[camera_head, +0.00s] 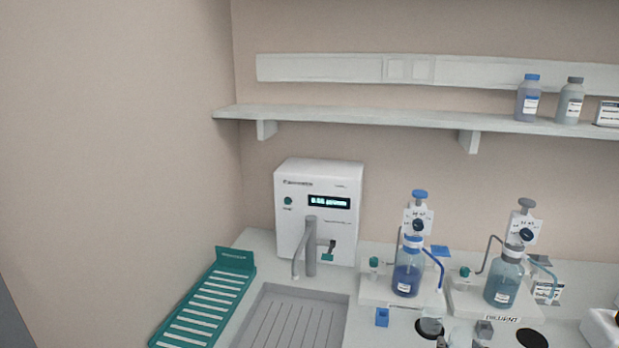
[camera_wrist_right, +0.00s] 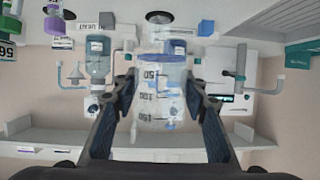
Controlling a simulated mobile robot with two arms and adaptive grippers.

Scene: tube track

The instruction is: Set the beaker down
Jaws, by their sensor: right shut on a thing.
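The clear beaker (camera_wrist_right: 160,95), with dark volume marks, is between the fingers of my right gripper (camera_wrist_right: 161,82) in the right wrist view, which looks upside down. The gripper is shut on it. In the head view my right gripper (camera_head: 463,335) is at the bottom edge, in front of the two dispenser bottles, and mostly cut off. The beaker is hard to make out there. Whether its base touches the counter I cannot tell. My left gripper is not in view.
A blue dispenser bottle (camera_head: 407,280) and a paler one (camera_head: 504,285) stand behind the gripper. A small blue block (camera_head: 381,317) and a black disc (camera_head: 531,338) lie nearby. The sink (camera_head: 290,320), teal rack (camera_head: 205,305) and white machine (camera_head: 318,215) are left.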

